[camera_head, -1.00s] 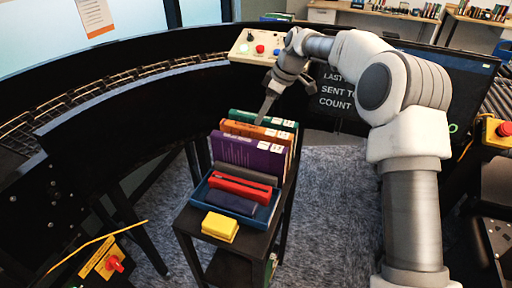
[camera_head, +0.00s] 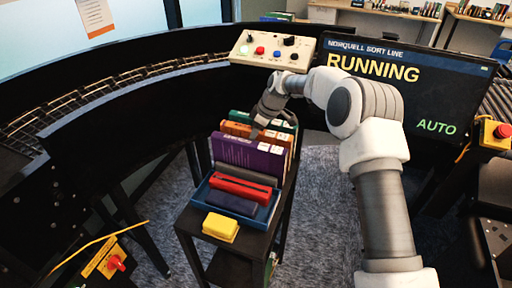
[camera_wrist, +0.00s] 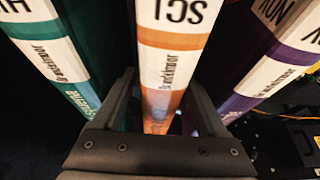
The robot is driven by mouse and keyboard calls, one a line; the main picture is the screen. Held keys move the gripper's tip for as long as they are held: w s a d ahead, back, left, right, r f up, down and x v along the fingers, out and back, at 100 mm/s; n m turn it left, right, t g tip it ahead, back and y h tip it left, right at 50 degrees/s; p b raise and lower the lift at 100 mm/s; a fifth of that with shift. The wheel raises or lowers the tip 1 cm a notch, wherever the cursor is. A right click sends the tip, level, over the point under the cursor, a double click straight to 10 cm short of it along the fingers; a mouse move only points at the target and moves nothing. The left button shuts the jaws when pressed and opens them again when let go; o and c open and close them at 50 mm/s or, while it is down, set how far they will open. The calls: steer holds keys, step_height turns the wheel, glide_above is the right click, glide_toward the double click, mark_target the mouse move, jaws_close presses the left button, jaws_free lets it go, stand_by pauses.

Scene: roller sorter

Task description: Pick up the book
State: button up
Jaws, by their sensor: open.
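Three books stand upright in a row on the black stand: a green book (camera_head: 238,116), an orange book (camera_head: 234,129) and a purple book (camera_head: 240,153). My gripper (camera_head: 257,130) points down at the orange book. In the wrist view the orange book (camera_wrist: 165,60) stands between the two open fingers of my gripper (camera_wrist: 160,88), its spine facing the camera. The left finger lies between it and the green book (camera_wrist: 65,60), the right finger between it and the purple book (camera_wrist: 270,65). I cannot tell whether either finger touches a book.
A blue tray (camera_head: 262,216) with red and dark items sits on the stand in front of the books. A yellow block (camera_head: 220,227) lies before it. A dark curved conveyor (camera_head: 110,120) runs behind and left. A control box (camera_head: 272,51) and a screen (camera_head: 410,85) stand behind.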

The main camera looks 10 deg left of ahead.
jaws_close()
steer(key=shift+r, duration=0.2)
stand_by(1.1)
